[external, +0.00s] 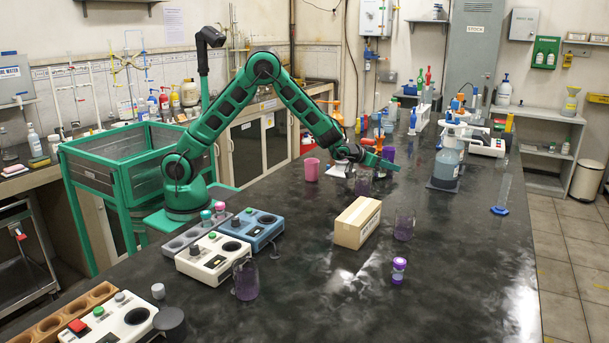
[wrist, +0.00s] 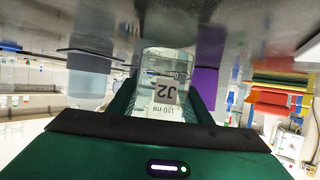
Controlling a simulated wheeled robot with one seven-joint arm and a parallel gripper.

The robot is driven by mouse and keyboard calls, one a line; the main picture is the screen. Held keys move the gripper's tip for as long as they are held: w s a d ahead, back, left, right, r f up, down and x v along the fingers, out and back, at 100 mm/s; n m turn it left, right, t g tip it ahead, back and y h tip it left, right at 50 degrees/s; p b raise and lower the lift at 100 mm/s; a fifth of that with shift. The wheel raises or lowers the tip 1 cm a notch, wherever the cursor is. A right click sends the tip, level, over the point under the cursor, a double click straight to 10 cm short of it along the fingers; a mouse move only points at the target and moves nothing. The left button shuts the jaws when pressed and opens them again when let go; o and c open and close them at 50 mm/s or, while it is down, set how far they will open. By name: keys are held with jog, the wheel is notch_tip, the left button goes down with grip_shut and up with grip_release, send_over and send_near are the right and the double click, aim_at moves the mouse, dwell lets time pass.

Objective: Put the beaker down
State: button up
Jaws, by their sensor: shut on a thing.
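My gripper (external: 372,160) reaches out over the dark bench top and points to the right in the external view. It is shut on a clear glass beaker (external: 364,183), which shows below the fingers. In the wrist view, which is upside down, the beaker (wrist: 165,85) sits between the two green fingers (wrist: 163,100). It has a "J2" label and a 150 ml marking, and looks about upright. Its base is at or close to the bench surface; I cannot tell whether it touches.
A pink cup (external: 311,169) stands left of the held beaker, and a purple cup (external: 387,153) behind it. A large bottle (external: 446,163) is to the right. Bare bench lies at the front right.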

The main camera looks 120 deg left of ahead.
jog(key=shift+f, duration=0.25)
jog(key=o, duration=1.1)
jog(key=shift+f, duration=0.1)
jog(key=shift+o, duration=0.2)
jog(key=v, duration=1.2)
jog(key=shift+d, duration=0.1)
